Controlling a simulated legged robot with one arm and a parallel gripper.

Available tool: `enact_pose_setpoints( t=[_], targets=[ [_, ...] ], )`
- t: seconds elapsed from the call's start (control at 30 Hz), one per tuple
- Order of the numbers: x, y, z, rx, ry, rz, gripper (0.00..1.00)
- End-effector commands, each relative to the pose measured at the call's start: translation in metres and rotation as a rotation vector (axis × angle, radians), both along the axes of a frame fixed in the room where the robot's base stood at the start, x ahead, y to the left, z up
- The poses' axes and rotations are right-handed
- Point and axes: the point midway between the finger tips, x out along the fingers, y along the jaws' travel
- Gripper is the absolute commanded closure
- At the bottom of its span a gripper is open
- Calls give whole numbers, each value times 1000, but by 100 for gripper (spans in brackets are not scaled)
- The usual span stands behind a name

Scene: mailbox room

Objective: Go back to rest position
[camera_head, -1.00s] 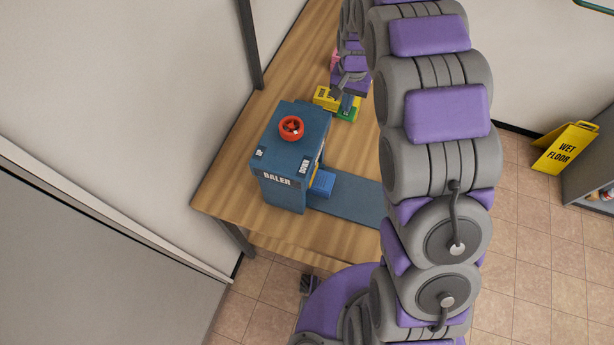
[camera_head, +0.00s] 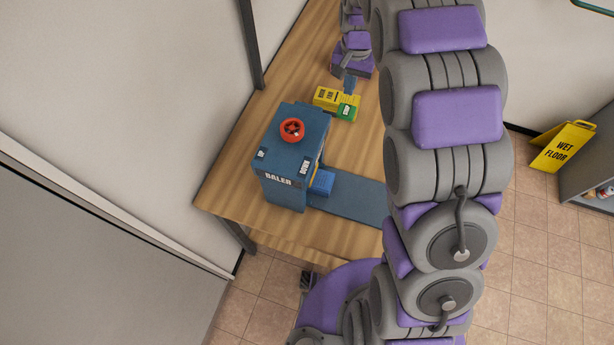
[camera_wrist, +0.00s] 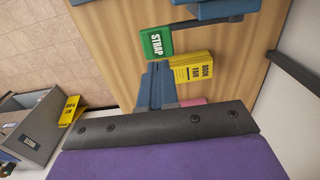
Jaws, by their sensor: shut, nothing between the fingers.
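My gripper (camera_head: 348,86) is shut and empty above the wooden table, at the end of my grey and purple arm. In the wrist view its blue fingers (camera_wrist: 158,88) lie together. A yellow stack marked "BOOK FAIR" (camera_head: 325,97) lies on the table close to the fingertips in the picture. A green piece marked "STRAP" (camera_head: 346,112) is at the stack's near end. The wrist view also shows the green piece (camera_wrist: 157,43) and the yellow stack (camera_wrist: 193,68). I cannot tell the exact gap between fingers and stack.
A blue baler (camera_head: 290,160) with a red knob stands at the near end of the wooden table (camera_head: 245,185). A wall runs along the table's left. A yellow wet floor sign (camera_head: 563,146) stands by a grey shelf (camera_head: 594,170) at right. Tiled floor lies open between.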

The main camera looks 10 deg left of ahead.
Motion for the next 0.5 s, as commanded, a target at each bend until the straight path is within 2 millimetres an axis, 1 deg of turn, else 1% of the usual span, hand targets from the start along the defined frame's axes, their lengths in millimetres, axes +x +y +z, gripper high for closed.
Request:
enact_pose_setpoints(
  t=[0.37, 0.47, 0.5],
  targets=[
    [-1, -1, 0, -1, 1, 0, 100],
    [-7, -5, 4, -3, 3, 1, 100],
    [-13, -9, 7, -4, 5, 1, 100]
  ],
)
